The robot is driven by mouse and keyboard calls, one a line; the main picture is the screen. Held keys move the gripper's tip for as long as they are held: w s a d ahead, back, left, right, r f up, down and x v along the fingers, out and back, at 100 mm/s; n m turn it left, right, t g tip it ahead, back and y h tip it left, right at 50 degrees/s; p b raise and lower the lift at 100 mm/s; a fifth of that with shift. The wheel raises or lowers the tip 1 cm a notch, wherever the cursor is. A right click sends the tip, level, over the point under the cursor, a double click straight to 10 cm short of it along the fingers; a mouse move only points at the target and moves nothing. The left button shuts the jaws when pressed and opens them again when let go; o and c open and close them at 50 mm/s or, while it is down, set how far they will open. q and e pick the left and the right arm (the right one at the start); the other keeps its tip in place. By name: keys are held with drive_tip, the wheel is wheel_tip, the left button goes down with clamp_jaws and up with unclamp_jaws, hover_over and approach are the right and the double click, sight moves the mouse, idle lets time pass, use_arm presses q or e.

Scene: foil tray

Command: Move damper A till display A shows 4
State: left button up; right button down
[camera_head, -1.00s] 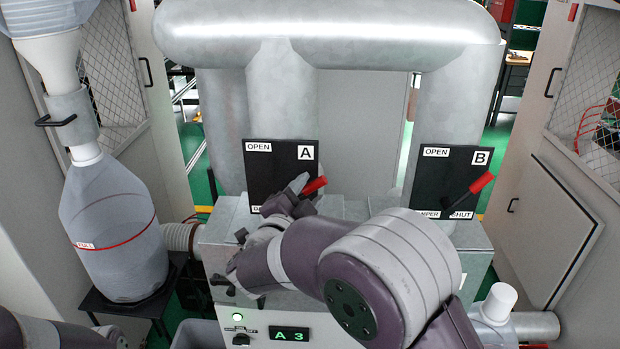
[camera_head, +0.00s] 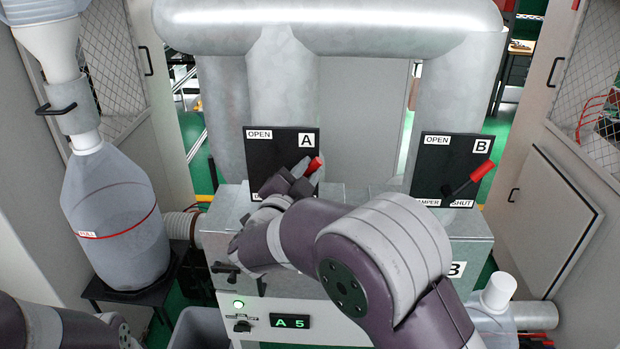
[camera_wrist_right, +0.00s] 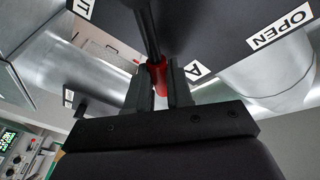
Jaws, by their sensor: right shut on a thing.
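Damper A's black plate (camera_head: 262,150) stands on the left duct, marked OPEN at its top left. Its lever has a red handle (camera_head: 314,164) that points up and right. My right gripper (camera_head: 300,178) is shut on that handle; in the right wrist view the two fingers (camera_wrist_right: 160,88) stand either side of the red grip (camera_wrist_right: 158,75). The lower part of the plate is hidden behind my gripper. Display A (camera_head: 290,321) on the front panel reads "A 5". Of my left arm, only a part shows at the lower left; its gripper is out of view.
Damper B's plate (camera_head: 437,160) with its red-handled lever (camera_head: 482,171) is to the right. A clear collection bag (camera_head: 115,220) stands at the left. A green lamp (camera_head: 239,304) and a black knob (camera_head: 242,326) sit left of the display.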

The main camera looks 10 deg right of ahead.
drive_tip(key=c, duration=1)
unclamp_jaws()
drive_tip(key=shift+s, duration=0.1)
drive_tip(key=shift+s+a+f+b, duration=0.15)
drive_tip(key=shift+s+a+b, duration=0.05)
drive_tip(key=shift+s+b, duration=0.1)
drive_tip(key=b+v, duration=0.4)
drive_tip(key=v, duration=0.8)
drive_tip(key=shift+b, duration=0.35)
